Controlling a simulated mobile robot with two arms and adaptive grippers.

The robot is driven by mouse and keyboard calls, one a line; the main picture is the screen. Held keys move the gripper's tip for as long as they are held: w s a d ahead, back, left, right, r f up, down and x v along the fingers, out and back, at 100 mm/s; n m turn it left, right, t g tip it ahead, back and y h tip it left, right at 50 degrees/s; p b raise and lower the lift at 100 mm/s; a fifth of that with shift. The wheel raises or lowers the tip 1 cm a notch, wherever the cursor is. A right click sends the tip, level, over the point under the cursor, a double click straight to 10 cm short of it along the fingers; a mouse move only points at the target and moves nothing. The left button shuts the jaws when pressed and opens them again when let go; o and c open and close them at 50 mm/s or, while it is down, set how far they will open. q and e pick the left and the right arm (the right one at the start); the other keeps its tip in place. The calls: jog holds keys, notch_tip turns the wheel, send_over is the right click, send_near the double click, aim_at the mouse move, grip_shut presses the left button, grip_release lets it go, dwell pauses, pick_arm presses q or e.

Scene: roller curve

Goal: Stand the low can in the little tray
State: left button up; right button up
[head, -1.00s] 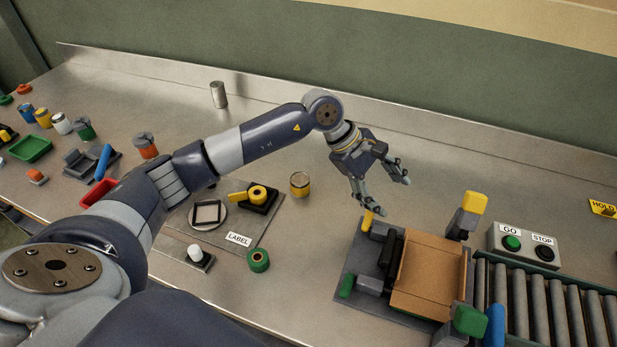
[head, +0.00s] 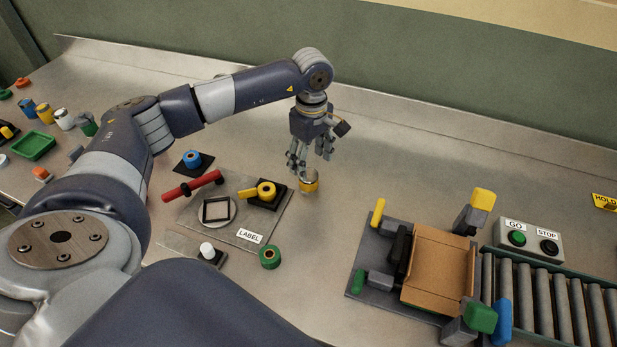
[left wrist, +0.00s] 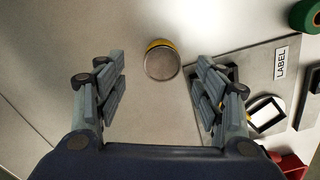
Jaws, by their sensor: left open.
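The low can (head: 309,184), metal with a yellow band, stands upright on the bench just right of the label plate. In the left wrist view its round lid (left wrist: 161,63) shows between and slightly beyond the fingers. My left gripper (head: 309,162) is open and empty, pointing down just above and behind the can, with clear space around it. A small green tray (head: 35,146) lies at the far left of the bench and looks empty. A red tray seen earlier is hidden behind my left arm. I cannot tell which one is the little tray. My right gripper is not in view.
The label plate (head: 242,239) carries a yellow-handled fixture (head: 264,192). A red handle (head: 194,186) lies beside it. A green ring (head: 270,257) sits in front. A cardboard box (head: 437,272) in a fixture and rollers (head: 560,300) stand at right. The bench behind the can is clear.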

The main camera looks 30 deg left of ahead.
aim_at(311, 175)
pick_arm(q)
jog(key=f+p, duration=0.1)
jog(key=f, duration=0.2)
jog(key=shift+s+f+p, duration=0.2)
jog(key=shift+p, duration=0.2)
jog(key=shift+f, duration=0.5)
jog(key=shift+c, duration=0.3)
jog(key=c, duration=1.2)
jog(key=shift+c, duration=0.2)
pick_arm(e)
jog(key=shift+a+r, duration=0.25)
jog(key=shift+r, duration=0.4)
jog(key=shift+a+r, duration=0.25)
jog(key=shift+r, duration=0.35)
pick_arm(q)
jog(key=shift+w+r, duration=0.1)
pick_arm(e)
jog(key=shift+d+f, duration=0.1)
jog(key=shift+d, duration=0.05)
